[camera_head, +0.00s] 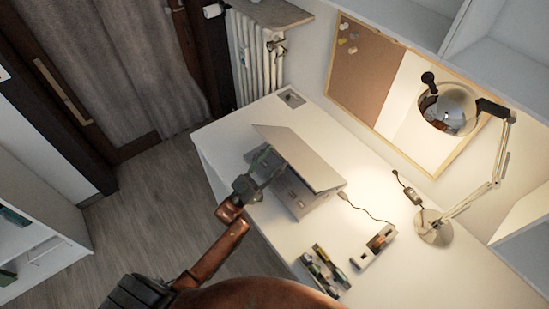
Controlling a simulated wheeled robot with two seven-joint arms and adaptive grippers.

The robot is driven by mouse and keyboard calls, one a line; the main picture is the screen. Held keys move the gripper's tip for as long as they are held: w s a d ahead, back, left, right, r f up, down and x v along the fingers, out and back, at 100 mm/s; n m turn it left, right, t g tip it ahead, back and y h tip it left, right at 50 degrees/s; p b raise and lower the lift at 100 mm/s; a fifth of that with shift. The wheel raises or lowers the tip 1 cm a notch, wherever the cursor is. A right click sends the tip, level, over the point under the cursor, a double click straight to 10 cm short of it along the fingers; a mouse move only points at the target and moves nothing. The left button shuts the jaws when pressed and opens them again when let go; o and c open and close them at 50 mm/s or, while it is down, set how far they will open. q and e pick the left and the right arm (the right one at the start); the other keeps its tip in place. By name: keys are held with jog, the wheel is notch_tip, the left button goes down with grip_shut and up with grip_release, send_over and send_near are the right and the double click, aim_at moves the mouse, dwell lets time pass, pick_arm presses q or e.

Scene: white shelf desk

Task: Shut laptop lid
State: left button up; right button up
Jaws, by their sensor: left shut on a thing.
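The laptop stands on the white desk in the head view, turned at an angle. Its pale grey lid (303,156) is partly open and slants over the base (301,200). My left gripper (265,160) is at the lid's left edge, shut on the laptop lid. The gripper hides part of the lid edge and of the base below it. The exact finger contact is too small to make out. My right gripper is not in view.
A desk lamp (435,228) stands to the right of the laptop. Small dark and green items (325,269) lie near the desk's front edge. A corkboard (367,69) is on the wall behind.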

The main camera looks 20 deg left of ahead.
pick_arm(q)
jog(key=o, duration=1.7)
jog(key=shift+d+f, duration=0.1)
jog(key=shift+f, duration=0.1)
jog(key=shift+r, duration=0.15)
notch_tip(320, 180, up, 10)
jog(key=shift+f, duration=0.1)
